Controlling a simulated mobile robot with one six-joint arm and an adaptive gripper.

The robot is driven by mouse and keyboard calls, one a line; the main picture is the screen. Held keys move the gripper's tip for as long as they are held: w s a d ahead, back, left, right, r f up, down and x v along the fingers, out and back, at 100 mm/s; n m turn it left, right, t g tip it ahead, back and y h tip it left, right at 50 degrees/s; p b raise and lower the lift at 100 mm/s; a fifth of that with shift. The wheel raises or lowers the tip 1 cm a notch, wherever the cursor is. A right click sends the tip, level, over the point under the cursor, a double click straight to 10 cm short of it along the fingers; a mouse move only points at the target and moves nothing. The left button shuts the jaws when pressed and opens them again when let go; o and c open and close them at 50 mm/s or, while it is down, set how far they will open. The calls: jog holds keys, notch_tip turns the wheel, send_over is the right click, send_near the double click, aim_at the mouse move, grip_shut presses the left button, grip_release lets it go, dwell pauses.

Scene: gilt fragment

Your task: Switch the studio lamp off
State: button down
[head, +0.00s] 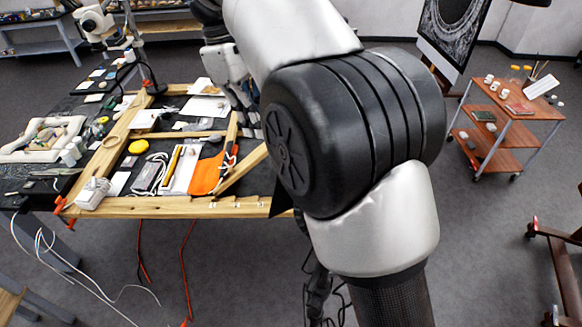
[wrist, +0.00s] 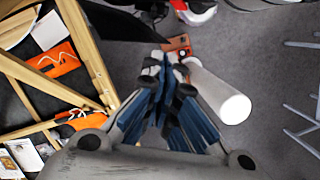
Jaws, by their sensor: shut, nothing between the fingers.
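I cannot pick out the studio lamp with certainty. In the wrist view, a pale cylinder (wrist: 220,95) with a bright white round end lies to the right of my gripper (wrist: 164,62). A small orange-brown block (wrist: 179,41) with dark round parts shows just beyond the fingertips; I cannot tell whether it is a switch or whether the fingers touch it. My gripper is shut and empty, its blue-sided fingers meeting at the tips. In the head view, my arm hides much of the gripper and the area behind it.
A wooden frame (head: 165,207) lies on the cluttered worktable, with an orange cloth (head: 206,175) and a yellow round object (head: 138,147). A wooden trolley (head: 518,96) stands at the right. Red cables (head: 184,265) run down to the floor. Grey floor (head: 480,225) is open at the right.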

jog(key=s+d+f+b, duration=0.1)
jog(key=s+d+f, duration=0.1)
jog(key=f, duration=0.3)
jog(key=s+d+f+b, duration=0.1)
jog(key=s+d+f, duration=0.1)
jog(key=f, duration=0.3)
jog(key=shift+s, duration=0.35)
jog(key=shift+w, duration=0.1)
jog(key=shift+s+d+r, duration=0.1)
jog(key=shift+s, duration=0.1)
